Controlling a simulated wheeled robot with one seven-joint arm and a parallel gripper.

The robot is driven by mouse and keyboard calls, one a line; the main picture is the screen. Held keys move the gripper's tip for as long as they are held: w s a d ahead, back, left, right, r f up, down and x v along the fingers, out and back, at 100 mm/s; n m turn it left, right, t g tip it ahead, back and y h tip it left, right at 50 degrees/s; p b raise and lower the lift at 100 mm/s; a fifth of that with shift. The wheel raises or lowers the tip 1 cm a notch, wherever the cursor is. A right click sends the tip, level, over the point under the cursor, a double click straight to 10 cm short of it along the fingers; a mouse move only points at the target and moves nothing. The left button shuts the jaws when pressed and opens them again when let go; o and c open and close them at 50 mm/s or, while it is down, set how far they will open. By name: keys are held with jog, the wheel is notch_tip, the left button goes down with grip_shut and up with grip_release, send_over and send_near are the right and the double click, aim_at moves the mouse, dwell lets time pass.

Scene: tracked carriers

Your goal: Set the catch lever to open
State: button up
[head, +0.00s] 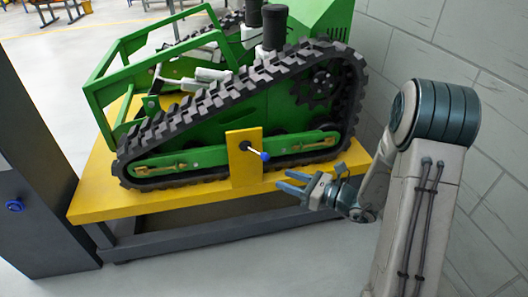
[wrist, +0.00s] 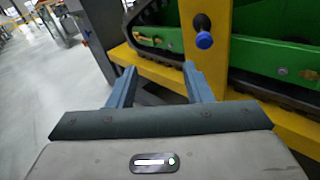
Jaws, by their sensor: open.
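The catch lever (head: 256,152) is a short light rod with a blue knob on a yellow upright plate (head: 242,177) at the front of the green tracked carrier (head: 220,125). In the head view the rod points right and slightly down from its dark pivot. In the wrist view the blue knob (wrist: 204,40) shows near the top, right of centre, and hides most of the rod. My gripper (head: 282,183) is open and empty, to the right of and below the knob, apart from it. Its two fingers also show in the wrist view (wrist: 160,78).
The carrier stands on a yellow-topped bench (head: 120,203) with a grey frame. A dark cabinet (head: 35,190) with a blue knob stands at the left. A grey block wall (head: 450,45) is close on the right. The floor in front of the bench is clear.

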aim_at(268, 158)
jog(key=w+d+f+m+t+h, duration=0.1)
jog(key=w+d+f+m+t, duration=0.1)
jog(key=w+d+m+t, duration=0.15)
jog(key=shift+m, duration=0.25)
jog(key=b+x, duration=0.3)
jog(key=x, duration=1.1)
jog(key=shift+a, duration=0.1)
grip_shut()
jog(key=shift+a, duration=0.15)
